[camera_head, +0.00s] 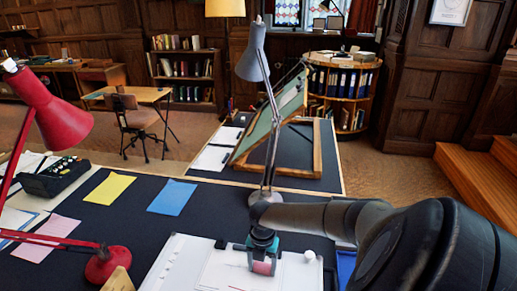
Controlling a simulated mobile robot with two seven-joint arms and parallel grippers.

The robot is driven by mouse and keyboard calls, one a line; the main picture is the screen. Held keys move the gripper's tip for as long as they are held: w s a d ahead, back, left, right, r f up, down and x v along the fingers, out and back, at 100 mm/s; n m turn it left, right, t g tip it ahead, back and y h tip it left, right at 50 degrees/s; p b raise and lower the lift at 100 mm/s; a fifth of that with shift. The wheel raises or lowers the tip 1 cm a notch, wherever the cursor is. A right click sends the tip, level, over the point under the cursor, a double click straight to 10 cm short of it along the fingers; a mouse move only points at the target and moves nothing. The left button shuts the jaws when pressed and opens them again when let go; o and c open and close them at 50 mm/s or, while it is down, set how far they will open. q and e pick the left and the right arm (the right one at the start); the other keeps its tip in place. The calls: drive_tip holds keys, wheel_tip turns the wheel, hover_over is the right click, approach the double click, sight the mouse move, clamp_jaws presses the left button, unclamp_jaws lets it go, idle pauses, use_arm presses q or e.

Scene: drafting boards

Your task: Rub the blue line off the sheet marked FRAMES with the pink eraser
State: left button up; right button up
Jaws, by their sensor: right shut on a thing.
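My right gripper (262,252) is shut on the pink eraser (262,268). The eraser points down over a white sheet (215,276) on the white drafting board (165,272) at the bottom middle. I cannot tell whether the eraser touches the sheet. A faint thin reddish mark shows left of the eraser. No blue line and no readable FRAMES marking show; the gripper, the eraser and the frame edge hide part of the sheet. My left gripper is not in view.
A small white cylinder (309,256) stands on the board right of the gripper. A grey lamp (252,62) rises behind it. A red lamp (107,263) stands to the left.

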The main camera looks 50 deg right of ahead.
drive_tip(key=shift+r+p, duration=0.6)
wheel_tip(320, 180, up, 4)
drive_tip(key=p, duration=0.4)
drive_tip(key=shift+r, duration=0.45)
drive_tip(key=shift+r+p, duration=0.15)
drive_tip(key=shift+p, duration=0.25)
wheel_tip(320, 180, up, 3)
drive_tip(key=p, duration=0.2)
drive_tip(key=shift+p, duration=0.35)
